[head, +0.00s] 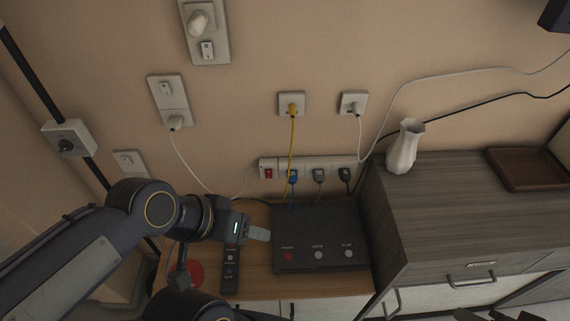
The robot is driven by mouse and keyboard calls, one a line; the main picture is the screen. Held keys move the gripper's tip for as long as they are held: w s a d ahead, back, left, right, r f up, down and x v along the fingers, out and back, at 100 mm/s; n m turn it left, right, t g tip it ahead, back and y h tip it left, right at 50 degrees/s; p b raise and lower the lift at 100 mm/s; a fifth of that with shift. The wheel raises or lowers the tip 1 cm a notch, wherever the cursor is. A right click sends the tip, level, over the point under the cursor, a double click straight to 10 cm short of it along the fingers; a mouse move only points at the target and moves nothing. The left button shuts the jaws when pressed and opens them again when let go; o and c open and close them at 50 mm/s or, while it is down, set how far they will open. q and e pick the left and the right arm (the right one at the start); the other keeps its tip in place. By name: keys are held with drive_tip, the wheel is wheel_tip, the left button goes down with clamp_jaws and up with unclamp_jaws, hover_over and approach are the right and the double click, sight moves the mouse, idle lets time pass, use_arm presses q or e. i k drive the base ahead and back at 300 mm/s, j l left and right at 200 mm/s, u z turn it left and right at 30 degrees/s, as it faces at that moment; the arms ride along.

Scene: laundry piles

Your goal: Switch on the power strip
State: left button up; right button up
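The white power strip (328,163) is fixed low on the wall behind the wooden cabinet. Its red switch (269,174) is at its left end, and several plugs fill the sockets to the right. I cannot tell the switch's position. My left gripper (259,235) is in front of and below the switch, apart from it, over the left edge of the black box. Its fingers overlap in this view, so its opening cannot be told. Dark parts at the bottom right edge (497,315) seem to be my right gripper, mostly cut off.
A black box (320,226) with buttons and a dark remote (230,271) lie on the wooden top (258,283). A yellow cable (291,145) and white cables hang near the strip. A white vase (404,147) and brown tray (527,168) stand on the grey cabinet (455,200).

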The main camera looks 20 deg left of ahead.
sight(268, 172)
drive_tip(key=k+j, duration=0.15)
drive_tip(key=j, duration=0.2)
drive_tip(key=k+j, duration=0.15)
drive_tip(key=j, duration=0.2)
drive_tip(key=k+j+z, duration=0.1)
drive_tip(key=j, duration=0.25)
drive_tip(key=k+j, duration=0.2)
drive_tip(key=j, duration=0.15)
